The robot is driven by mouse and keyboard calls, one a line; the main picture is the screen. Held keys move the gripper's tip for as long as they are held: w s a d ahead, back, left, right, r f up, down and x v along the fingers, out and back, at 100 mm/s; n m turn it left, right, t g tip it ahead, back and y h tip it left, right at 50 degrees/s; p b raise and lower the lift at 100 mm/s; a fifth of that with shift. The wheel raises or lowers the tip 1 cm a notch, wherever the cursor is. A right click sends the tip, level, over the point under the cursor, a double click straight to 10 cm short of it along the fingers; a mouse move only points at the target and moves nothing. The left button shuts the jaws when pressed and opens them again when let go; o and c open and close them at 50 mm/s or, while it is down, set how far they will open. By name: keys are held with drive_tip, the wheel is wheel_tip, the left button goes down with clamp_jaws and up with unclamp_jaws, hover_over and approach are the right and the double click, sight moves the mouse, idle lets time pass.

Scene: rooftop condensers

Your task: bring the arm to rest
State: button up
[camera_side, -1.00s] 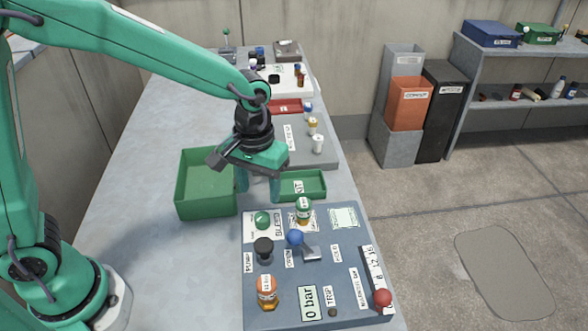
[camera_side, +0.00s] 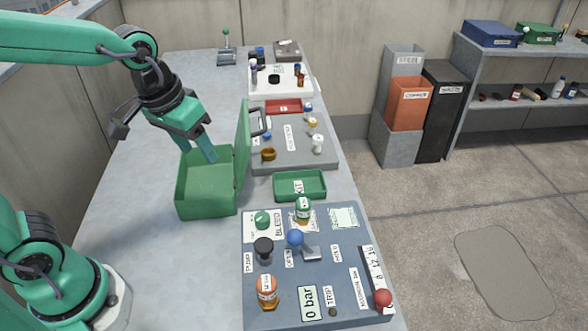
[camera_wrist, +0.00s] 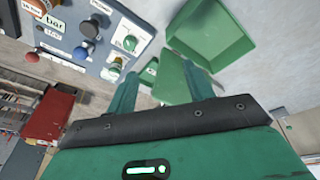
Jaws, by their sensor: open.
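My gripper (camera_side: 207,158) is open and empty, with its fingers pointing down over the back of a green box (camera_side: 206,203). I cannot tell from the side view whether the fingertips are above the box or behind it. The box stands open and looks empty, its lid (camera_side: 242,150) upright on its right side with a dark handle. In the wrist view my gripper's two fingers (camera_wrist: 160,88) are spread apart, and the green box (camera_wrist: 212,38) shows beyond them.
A grey control panel (camera_side: 350,240) with knobs, a lever and labels lies at the front. A green KIT tray (camera_side: 300,197) lies behind it, right of the box. A grey tray (camera_side: 318,160) with small parts lies farther back. The bench (camera_side: 150,160) left of the box is clear.

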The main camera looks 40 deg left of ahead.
drive_tip(key=s+a+r+m+t, duration=0.1)
drive_tip(key=s+a+r+t, duration=0.1)
drive_tip(key=s+a, duration=0.3)
drive_tip(key=shift+s+r+t+y, duration=0.25)
drive_tip(key=shift+s+t+y, duration=0.05)
drive_tip(key=shift+s, duration=0.75)
idle(0.4)
